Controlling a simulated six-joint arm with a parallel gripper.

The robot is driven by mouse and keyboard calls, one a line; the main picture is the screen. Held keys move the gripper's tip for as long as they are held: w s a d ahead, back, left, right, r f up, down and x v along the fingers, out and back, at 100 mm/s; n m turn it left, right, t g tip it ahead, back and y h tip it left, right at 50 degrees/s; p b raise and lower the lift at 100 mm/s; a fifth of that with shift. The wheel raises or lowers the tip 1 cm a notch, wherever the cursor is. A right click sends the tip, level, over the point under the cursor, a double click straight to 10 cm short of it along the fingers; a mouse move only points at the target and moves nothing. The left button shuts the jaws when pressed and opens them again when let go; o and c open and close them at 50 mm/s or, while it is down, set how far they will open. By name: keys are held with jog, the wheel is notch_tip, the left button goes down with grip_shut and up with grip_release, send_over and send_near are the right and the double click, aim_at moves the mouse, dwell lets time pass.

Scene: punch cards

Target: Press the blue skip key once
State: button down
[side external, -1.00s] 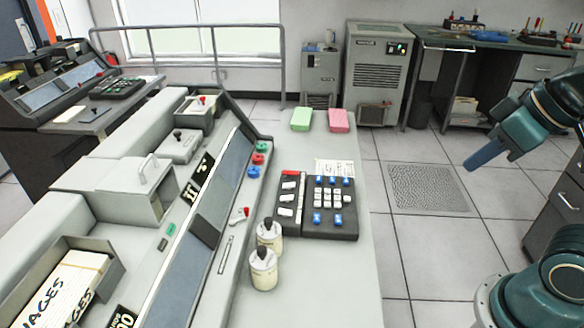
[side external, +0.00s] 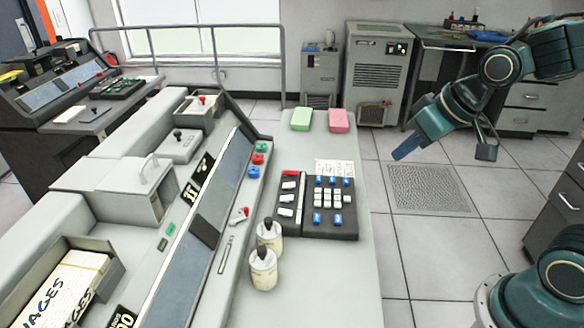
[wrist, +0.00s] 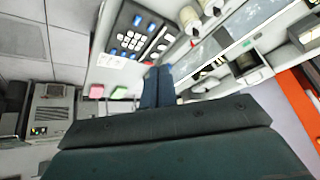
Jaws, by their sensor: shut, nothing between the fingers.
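The dark key panel (side external: 305,230) lies on the grey desk top and carries white keys and several blue keys. Blue keys stand in a row at its far edge (side external: 333,181) and others near its front (side external: 317,218). I cannot tell which blue key is the skip key. In the wrist view the panel (wrist: 157,52) is at the upper middle, with blue keys (wrist: 137,20). My gripper (side external: 405,150) is shut and empty, in the air to the right of the desk and panel, apart from the keys. Its blue fingers also show in the wrist view (wrist: 157,88).
A green block (side external: 301,119) and a pink block (side external: 338,120) lie at the desk's far end. Two cream cylinders with dark knobs (side external: 264,268) stand left of the panel. A punched card (side external: 334,167) lies behind it. The desk right of the panel is bare.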

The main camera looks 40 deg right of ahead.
jog(key=w+f+m+y, duration=0.1)
jog(key=w+f+y, duration=0.1)
jog(key=w+f, duration=0.75)
jog(key=m+t, duration=0.3)
jog(key=m, duration=0.1)
send_over(338, 220)
notch_tip(338, 220, down, 11)
jog(key=shift+s+d, duration=0.35)
jog(key=shift+s, duration=0.05)
jog(key=shift+r, duration=0.15)
jog(key=shift+f, duration=4.4)
